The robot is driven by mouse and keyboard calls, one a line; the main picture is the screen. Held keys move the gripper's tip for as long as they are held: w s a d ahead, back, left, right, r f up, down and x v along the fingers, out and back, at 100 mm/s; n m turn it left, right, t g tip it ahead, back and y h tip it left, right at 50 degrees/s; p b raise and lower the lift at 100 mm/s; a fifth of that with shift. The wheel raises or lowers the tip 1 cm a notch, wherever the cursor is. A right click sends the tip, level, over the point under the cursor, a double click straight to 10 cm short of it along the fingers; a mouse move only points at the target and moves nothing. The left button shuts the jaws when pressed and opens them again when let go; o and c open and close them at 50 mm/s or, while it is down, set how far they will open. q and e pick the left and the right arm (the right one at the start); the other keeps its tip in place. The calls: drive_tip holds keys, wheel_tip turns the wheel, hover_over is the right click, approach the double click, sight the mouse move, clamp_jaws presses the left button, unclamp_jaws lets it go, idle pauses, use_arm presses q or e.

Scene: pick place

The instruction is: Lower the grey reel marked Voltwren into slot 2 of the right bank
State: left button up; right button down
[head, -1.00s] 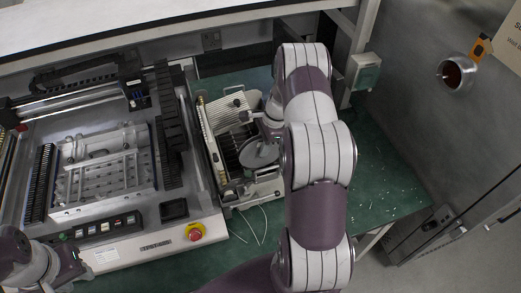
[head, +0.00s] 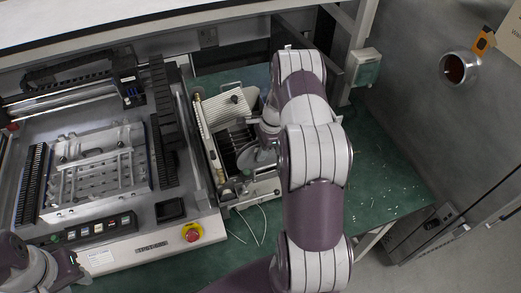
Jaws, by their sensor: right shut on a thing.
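A grey reel (head: 250,158) is at the slotted feeder bank (head: 214,116), at the right side of the machine. My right gripper (head: 266,140) is shut on the reel, with my arm coming over from the right. The reel's lower part is among the bank's dark slots (head: 232,137); I cannot tell which slot it lines up with or how deep it sits. Its marking is not readable. My arm hides part of the bank's right side. My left gripper (head: 72,268) is at the lower left, in front of the machine, and its fingers are too unclear to tell.
The machine (head: 110,250) with a red stop button (head: 192,233) fills the left. Thin white cables (head: 258,222) lie on the green mat (head: 380,195) in front of the bank. A grey-green box (head: 366,70) is on the post behind.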

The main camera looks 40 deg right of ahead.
sight(261, 165)
drive_tip(key=shift+s+f+b, duration=0.2)
drive_tip(key=shift+f+b, duration=0.9)
drive_tip(key=shift+f, duration=0.6)
drive_tip(key=shift+w+f+b, duration=0.1)
drive_tip(key=shift+f+b, duration=1)
drive_tip(key=shift+f, duration=0.45)
drive_tip(key=shift+f+b, duration=0.65)
drive_tip(key=shift+f, duration=0.2)
drive_tip(key=c, duration=0.5)
unclamp_jaws()
drive_tip(key=shift+c, duration=0.2)
